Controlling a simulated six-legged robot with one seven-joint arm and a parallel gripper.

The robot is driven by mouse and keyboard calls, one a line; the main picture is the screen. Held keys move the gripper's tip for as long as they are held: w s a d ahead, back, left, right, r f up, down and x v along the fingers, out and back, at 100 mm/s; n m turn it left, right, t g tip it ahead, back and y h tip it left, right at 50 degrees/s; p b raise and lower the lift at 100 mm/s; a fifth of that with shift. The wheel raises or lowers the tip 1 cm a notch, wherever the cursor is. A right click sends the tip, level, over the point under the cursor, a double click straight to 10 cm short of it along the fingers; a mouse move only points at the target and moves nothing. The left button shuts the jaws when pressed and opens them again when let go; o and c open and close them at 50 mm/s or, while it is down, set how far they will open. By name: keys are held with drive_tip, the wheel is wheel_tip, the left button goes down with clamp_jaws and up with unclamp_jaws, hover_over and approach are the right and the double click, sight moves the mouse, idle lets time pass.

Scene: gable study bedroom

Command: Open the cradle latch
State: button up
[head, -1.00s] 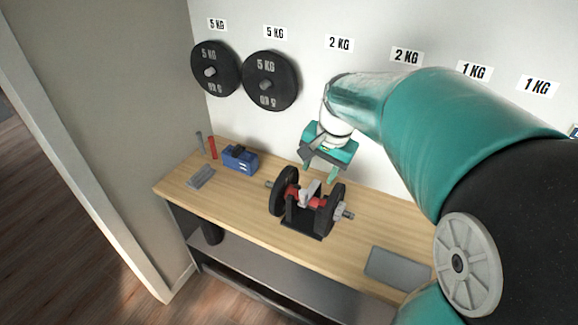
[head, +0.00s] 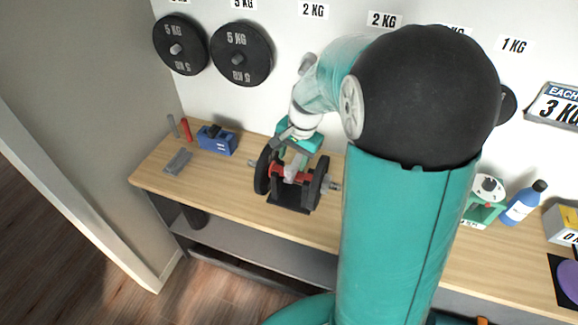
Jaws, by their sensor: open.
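A dumbbell with black plates (head: 316,182) and a red middle rests in a black cradle (head: 289,197) on the wooden bench. A pale grey latch piece (head: 293,168) stands up at the middle of the cradle, over the red part. My gripper (head: 291,158), teal with a white wrist, is right above the cradle with its fingers open and pointing down by the latch. I cannot tell whether the fingers touch the latch, as the gripper partly covers it.
The wooden bench (head: 230,188) stands against the wall. A blue box (head: 217,140), a grey block (head: 178,161) and a red stick (head: 186,129) are at the left. A blue bottle (head: 524,202) is at the right. Weight plates (head: 241,54) hang above. My arm hides the bench's middle right.

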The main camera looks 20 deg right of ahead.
sight(290, 168)
drive_tip(key=f, duration=0.5)
drive_tip(key=shift+w+a, duration=0.3)
drive_tip(key=shift+w, duration=0.1)
drive_tip(key=shift+c, duration=0.5)
clamp_jaws()
